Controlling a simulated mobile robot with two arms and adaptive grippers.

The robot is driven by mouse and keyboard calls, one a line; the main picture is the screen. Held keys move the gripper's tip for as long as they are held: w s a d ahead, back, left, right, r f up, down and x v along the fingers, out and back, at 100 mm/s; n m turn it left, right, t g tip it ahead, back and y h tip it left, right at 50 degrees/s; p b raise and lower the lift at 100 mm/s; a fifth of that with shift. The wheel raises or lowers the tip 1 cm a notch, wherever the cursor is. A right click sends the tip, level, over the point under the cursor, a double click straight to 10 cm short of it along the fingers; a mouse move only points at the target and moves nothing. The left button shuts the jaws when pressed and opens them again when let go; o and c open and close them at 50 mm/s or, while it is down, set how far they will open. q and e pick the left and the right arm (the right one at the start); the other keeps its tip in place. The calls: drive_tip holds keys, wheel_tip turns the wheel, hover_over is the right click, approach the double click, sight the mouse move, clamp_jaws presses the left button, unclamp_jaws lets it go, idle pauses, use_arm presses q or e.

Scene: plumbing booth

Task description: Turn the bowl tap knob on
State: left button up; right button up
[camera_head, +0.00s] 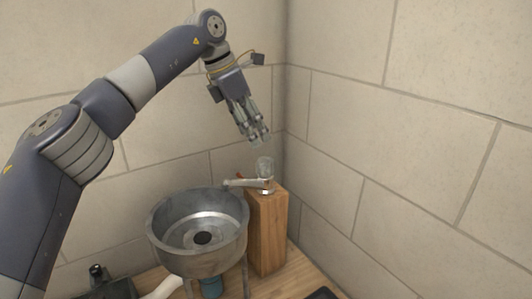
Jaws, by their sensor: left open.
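The bowl tap (250,183) sits on top of a wooden block, with its spout pointing left over the metal bowl (200,230). Its clear, rounded knob (265,167) stands upright on top of the tap. My left gripper (257,138) is open and empty. It hangs above the knob with its fingers pointing down, and a small gap shows between the fingertips and the knob. My right gripper is not in view.
The wooden block (267,232) stands beside the bowl on a wooden surface (300,277). Tiled walls (400,140) meet in a corner close behind the tap. A dark object (97,272) and a white curved pipe (163,289) are at the lower left.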

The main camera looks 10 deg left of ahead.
sight(266, 159)
use_arm(q)
drive_tip(key=p+x, duration=0.1)
drive_tip(key=x, duration=0.9)
drive_tip(key=shift+s, duration=0.2)
drive_tip(key=shift+f, duration=0.1)
drive_tip(key=c, duration=1.1)
